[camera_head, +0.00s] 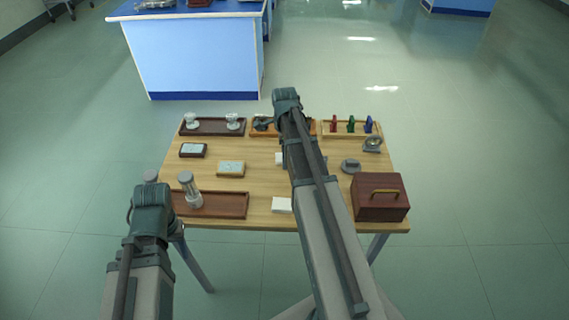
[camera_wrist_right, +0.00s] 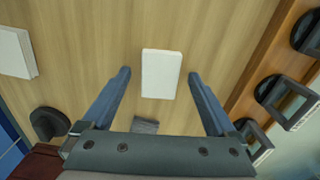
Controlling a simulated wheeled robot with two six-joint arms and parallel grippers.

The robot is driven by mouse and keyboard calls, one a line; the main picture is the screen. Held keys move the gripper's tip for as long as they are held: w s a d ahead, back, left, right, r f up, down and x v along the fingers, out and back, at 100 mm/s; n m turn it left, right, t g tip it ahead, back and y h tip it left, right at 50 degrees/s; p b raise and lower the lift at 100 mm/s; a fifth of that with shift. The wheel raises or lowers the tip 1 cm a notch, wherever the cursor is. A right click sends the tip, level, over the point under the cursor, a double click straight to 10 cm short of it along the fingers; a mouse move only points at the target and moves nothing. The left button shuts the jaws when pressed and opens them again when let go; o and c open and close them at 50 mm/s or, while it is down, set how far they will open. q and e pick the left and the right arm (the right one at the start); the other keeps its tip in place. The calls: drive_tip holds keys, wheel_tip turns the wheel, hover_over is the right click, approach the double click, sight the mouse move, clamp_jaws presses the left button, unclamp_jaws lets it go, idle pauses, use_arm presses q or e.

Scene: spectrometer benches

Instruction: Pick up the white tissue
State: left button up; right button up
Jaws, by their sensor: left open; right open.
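A small white rectangular block (camera_wrist_right: 161,73), possibly the white tissue, lies on the wooden table between the fingers of my right gripper (camera_wrist_right: 158,76) in the right wrist view. That gripper is open and apart from it on both sides. In the head view this block (camera_head: 279,158) is mostly hidden behind my right arm. A second flat white piece (camera_head: 281,204) lies near the table's front edge, and also shows at the left of the wrist view (camera_wrist_right: 16,53). I cannot tell which is tissue. My left gripper (camera_head: 150,205) is open at the table's left front corner, its fingers barely visible.
A brown tray (camera_head: 226,204) with a grey-white cylinder (camera_head: 188,188) is at the front left. Trays line the back, including one with dark frames (camera_wrist_right: 282,95). A round dark piece (camera_head: 350,166) lies right of my arm.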

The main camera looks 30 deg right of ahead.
drive_tip(key=c, duration=1.4)
drive_tip(key=shift+r, duration=0.2)
wheel_tip(320, 180, up, 2)
drive_tip(key=p, duration=0.2)
drive_tip(key=shift+p, duration=0.3)
wheel_tip(320, 180, up, 2)
drive_tip(key=shift+p, duration=0.95)
drive_tip(key=s+a, duration=0.3)
drive_tip(key=s, duration=0.1)
drive_tip(key=s+a, duration=0.3)
drive_tip(key=s, duration=0.2)
drive_tip(key=s+a, duration=0.2)
drive_tip(key=s, duration=0.2)
drive_tip(key=shift+s+a+r+p, duration=0.25)
drive_tip(key=shift+a+r+p, duration=0.1)
drive_tip(key=shift+a, duration=0.05)
drive_tip(key=o, duration=0.8)
drive_tip(key=c, duration=0.7)
